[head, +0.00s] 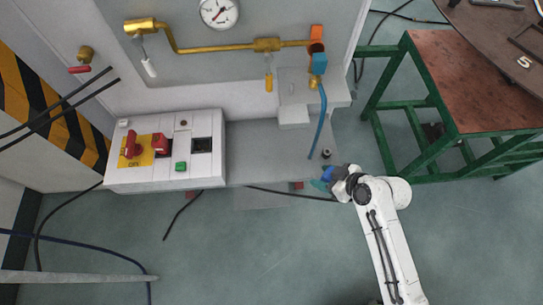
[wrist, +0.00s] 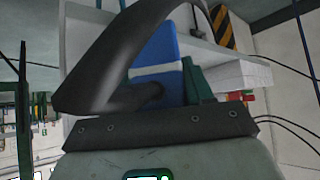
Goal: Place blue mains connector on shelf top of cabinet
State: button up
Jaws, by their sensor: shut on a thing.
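My gripper (head: 330,180) is at the front right corner of the grey shelf top (head: 265,155) of the cabinet. It is shut on the blue mains connector (head: 327,173), a small blue piece at the shelf's front edge. In the wrist view the blue connector (wrist: 160,50) has a pale band and sits behind my dark curved finger, which hides part of it. A teal part (wrist: 196,82) is beside it. I cannot tell whether the connector touches the shelf.
A white switch box (head: 165,150) with red switches stands left on the shelf. A small dark round item (head: 326,154) and a blue hose (head: 318,125) are near its right end. A green-framed table (head: 470,90) stands at right. The middle of the shelf is clear.

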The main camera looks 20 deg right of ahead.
jog(key=w+a, duration=0.2)
jog(key=w, duration=0.1)
jog(key=w+a, duration=0.2)
jog(key=w, duration=0.2)
jog(key=w+a+p, duration=0.1)
jog(key=w+a, duration=0.1)
jog(key=w, duration=0.2)
jog(key=shift+w, duration=0.2)
jog(key=w, duration=0.1)
jog(key=w+a, duration=0.1)
jog(key=w, duration=0.1)
jog(key=w+a+f, duration=0.1)
jog(key=shift+w+a, duration=0.1)
jog(key=shift+w, duration=0.15)
jog(key=shift+f, duration=0.3)
jog(key=shift+f, duration=0.1)
jog(key=o, duration=1.3)
